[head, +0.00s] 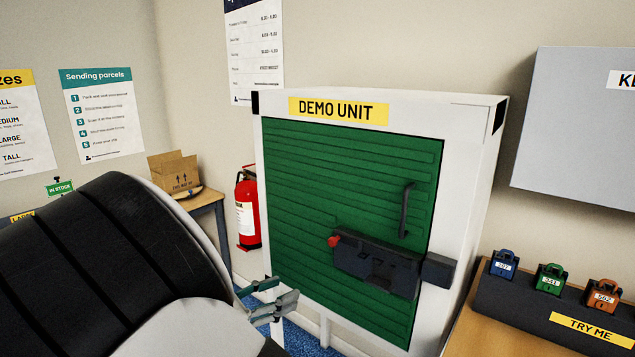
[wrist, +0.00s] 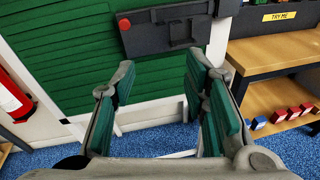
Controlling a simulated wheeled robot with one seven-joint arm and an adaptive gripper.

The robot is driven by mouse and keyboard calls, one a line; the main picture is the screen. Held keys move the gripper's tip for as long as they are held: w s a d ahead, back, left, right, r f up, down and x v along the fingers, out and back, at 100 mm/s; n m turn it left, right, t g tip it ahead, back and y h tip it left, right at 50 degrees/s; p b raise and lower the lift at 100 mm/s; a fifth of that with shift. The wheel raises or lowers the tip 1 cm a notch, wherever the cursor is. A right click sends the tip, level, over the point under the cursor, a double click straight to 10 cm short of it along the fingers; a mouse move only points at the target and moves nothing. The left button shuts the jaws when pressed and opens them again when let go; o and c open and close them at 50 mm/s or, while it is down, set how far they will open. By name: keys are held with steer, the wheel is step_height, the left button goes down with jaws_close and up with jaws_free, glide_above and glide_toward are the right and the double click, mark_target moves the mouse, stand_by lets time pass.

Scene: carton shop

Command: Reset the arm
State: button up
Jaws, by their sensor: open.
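My gripper (head: 272,304) is in front of the lower left part of a white demo unit cabinet with a green slatted door. In the wrist view my gripper (wrist: 160,92) is open, with nothing between its fingers. The green door (head: 300,200) carries a dark latch (head: 375,262) with a red knob at its left end and a dark handle (head: 406,210) above it. The latch also shows at the top of the wrist view (wrist: 165,30), beyond the fingertips. My arm hides the lower left of the head view.
A wooden bench (head: 480,335) at right bears a dark TRY ME stand (head: 530,312) with blue, green and orange padlocks. A red fire extinguisher (head: 247,210) and an open carton (head: 172,172) on a table are at left. Blue carpet (wrist: 150,145) is clear below the gripper.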

steer(key=s+d+r+m+g+y, duration=0.1)
steer(key=s+d+r+m+g, duration=0.2)
steer(key=d, duration=0.4)
steer(key=s+d+r+m+g+y, duration=0.2)
steer(key=d+m+g, duration=0.15)
steer(key=d, duration=0.35)
steer(key=s+d+r+m+g+y, duration=0.1)
steer(key=s+d+r+m+g, duration=0.1)
steer(key=d+m, duration=0.4)
steer(key=s+d+r+m+t+y, duration=0.1)
steer(key=s+d+r+m+y, duration=0.2)
steer(key=s+m, duration=0.3)
steer(key=s+d+r+m+t+y, duration=0.1)
steer(key=s+d+r+m+y, duration=0.2)
steer(key=s+m, duration=0.3)
steer(key=shift+s+d+r+m+t+y, duration=0.35)
steer(key=shift+s+d+y, duration=0.4)
steer(key=shift+s, duration=2.15)
steer(key=shift+a, duration=0.15)
